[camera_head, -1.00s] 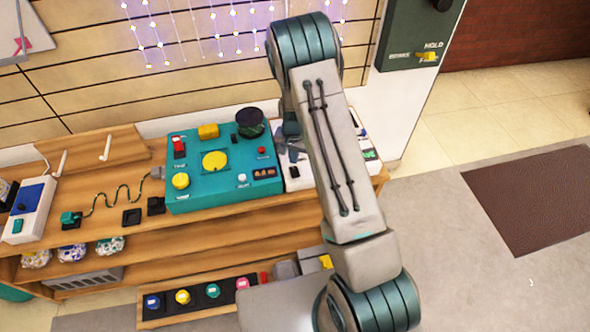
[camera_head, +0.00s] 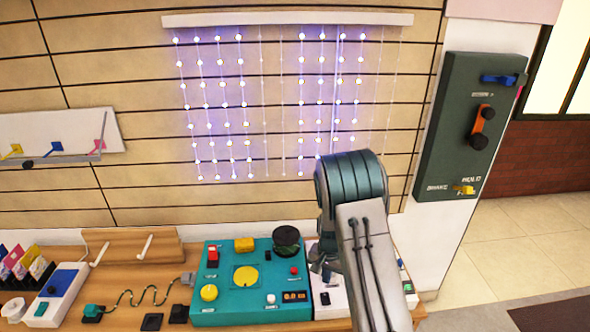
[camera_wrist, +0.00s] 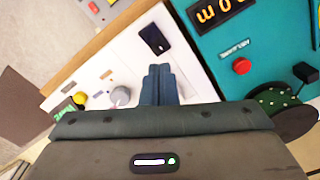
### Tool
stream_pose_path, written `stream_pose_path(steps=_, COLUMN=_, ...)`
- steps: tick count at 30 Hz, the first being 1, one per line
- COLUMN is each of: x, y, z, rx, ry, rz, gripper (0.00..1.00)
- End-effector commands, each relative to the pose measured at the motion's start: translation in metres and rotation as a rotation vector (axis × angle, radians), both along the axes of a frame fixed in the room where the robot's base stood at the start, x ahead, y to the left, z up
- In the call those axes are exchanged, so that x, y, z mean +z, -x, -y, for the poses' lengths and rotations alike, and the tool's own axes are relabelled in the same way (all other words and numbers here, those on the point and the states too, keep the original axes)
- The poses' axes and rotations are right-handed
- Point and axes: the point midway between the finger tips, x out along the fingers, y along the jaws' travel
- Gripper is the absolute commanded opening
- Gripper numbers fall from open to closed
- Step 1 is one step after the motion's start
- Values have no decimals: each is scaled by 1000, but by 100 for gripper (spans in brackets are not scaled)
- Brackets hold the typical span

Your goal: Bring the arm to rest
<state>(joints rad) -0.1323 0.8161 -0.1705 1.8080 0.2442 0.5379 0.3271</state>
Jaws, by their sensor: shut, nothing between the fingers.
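My gripper (camera_wrist: 160,80) shows in the wrist view with its two grey-blue fingers together and nothing between them. It points at a white panel (camera_wrist: 120,62) on the wooden bench; I cannot tell the gap. In the head view my arm reaches up from the bottom right, bends at a teal joint, and mostly hides the white panel (camera_head: 330,292). The gripper (camera_head: 318,262) shows partly there, left of the arm and beside the teal control box (camera_head: 225,300).
A dark wall panel (camera_head: 455,150) with blue, orange and yellow levers is to the right of my arm. Strings of lights (camera_head: 215,110) hang on the wall behind. A wooden bench (camera_head: 135,318) holds a white-and-blue box (camera_head: 55,300). Open floor (camera_head: 500,240) lies to the right.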

Motion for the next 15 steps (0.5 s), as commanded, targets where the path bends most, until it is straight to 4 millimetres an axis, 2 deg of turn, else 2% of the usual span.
stream_pose_path(steps=2, x=8, y=1, z=-1, rx=5, ry=-4, rz=6, gripper=0)
stream_pose_path(steps=5, x=30, y=4, z=-2, rx=21, ry=-13, rz=19, gripper=0)
stream_pose_path(steps=10, x=90, y=21, z=-5, rx=77, ry=-35, rz=54, gripper=0)
stream_pose_path(steps=15, x=147, y=49, z=-7, rx=144, ry=-49, rz=87, gripper=0)
